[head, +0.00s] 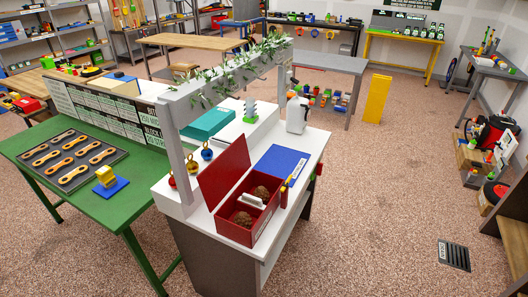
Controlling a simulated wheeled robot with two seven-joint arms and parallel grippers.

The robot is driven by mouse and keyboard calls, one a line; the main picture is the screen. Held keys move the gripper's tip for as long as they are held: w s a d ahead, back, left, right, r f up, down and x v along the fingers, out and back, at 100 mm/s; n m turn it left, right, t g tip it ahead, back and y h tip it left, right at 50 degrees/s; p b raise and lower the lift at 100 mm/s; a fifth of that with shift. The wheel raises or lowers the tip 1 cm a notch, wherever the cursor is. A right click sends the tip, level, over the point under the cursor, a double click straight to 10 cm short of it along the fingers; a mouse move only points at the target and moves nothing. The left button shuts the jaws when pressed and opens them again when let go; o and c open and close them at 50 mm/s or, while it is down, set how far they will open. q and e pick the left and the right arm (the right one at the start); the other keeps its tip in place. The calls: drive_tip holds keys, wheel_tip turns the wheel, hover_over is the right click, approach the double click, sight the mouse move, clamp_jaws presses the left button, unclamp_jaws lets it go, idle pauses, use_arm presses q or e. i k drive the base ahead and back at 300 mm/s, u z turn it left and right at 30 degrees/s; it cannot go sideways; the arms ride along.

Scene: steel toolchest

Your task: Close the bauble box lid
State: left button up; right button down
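The red bauble box (266,219) stands on the white counter top near its front end. Its red lid (224,172) is open, standing up along the box's left side. Inside are brown round things (243,219) in separate compartments and a white piece (252,200) between them. A red bauble (172,181), a gold bauble (191,165) and a blue bauble (207,153) are left of and behind the lid, apart from the box. Neither of my grippers shows in the head view.
A grey post (178,150) with a leafy beam (235,70) rises behind the lid's left side. Small red and yellow items (284,193) stand at the counter's right edge. A green table (125,198) adjoins on the left.

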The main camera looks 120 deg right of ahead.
sight(219, 178)
drive_tip(key=z, duration=1.55)
drive_tip(key=i, duration=2.7)
drive_tip(key=z, duration=2.15)
